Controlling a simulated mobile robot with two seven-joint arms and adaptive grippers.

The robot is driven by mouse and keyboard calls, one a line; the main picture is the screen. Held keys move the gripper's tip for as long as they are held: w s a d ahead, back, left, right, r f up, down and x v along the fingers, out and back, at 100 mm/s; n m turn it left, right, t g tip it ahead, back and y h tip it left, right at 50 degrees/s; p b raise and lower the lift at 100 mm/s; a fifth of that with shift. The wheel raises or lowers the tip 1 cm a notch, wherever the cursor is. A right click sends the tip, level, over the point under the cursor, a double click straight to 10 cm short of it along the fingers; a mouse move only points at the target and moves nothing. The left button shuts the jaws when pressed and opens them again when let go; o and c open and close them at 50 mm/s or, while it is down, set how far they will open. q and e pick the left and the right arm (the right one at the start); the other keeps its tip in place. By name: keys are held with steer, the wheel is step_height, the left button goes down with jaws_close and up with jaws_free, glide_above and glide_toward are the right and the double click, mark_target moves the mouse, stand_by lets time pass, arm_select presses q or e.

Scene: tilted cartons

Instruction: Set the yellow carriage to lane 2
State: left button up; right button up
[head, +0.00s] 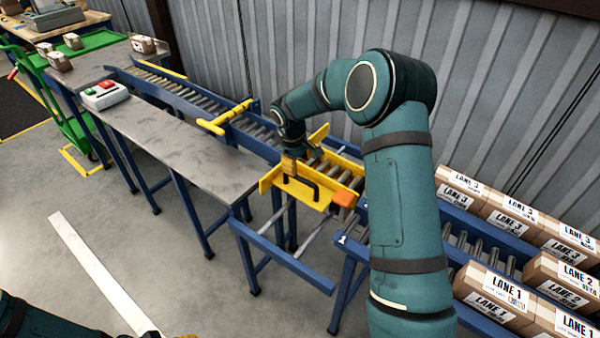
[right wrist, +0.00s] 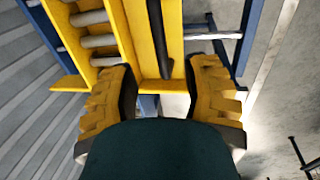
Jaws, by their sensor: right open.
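The yellow carriage (head: 318,198) sits on blue rails at the end of the infeed roller conveyor. It has rollers, a black handle (head: 300,186) and an orange block (head: 345,199) at its right corner. My right gripper (head: 292,168) is at the handle's left end. In the right wrist view my right gripper (right wrist: 160,88) is open, its fingers on either side of the carriage's yellow edge (right wrist: 150,78) and the black handle bar (right wrist: 174,35). Contact cannot be told. A white "1" marks a blue lane frame (head: 343,240) right of the carriage. My left gripper is not clearly seen.
Cartons labelled Lane 1 (head: 494,290), Lane 2 (head: 565,280) and Lane 3 (head: 510,215) stand on lanes at right. A yellow gate bar (head: 225,117) crosses the infeed conveyor. A grey table (head: 170,150) with a button box (head: 104,94) stands left. My right arm hides part of the lanes.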

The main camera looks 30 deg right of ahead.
steer(key=shift+s+a+r, duration=0.1)
steer(key=shift+a+r, duration=0.1)
steer(key=shift+r, duration=0.85)
steer(key=shift+s+a+r, duration=0.1)
steer(key=shift+a+r, duration=0.1)
steer(key=shift+r, duration=0.85)
steer(key=shift+f, duration=0.1)
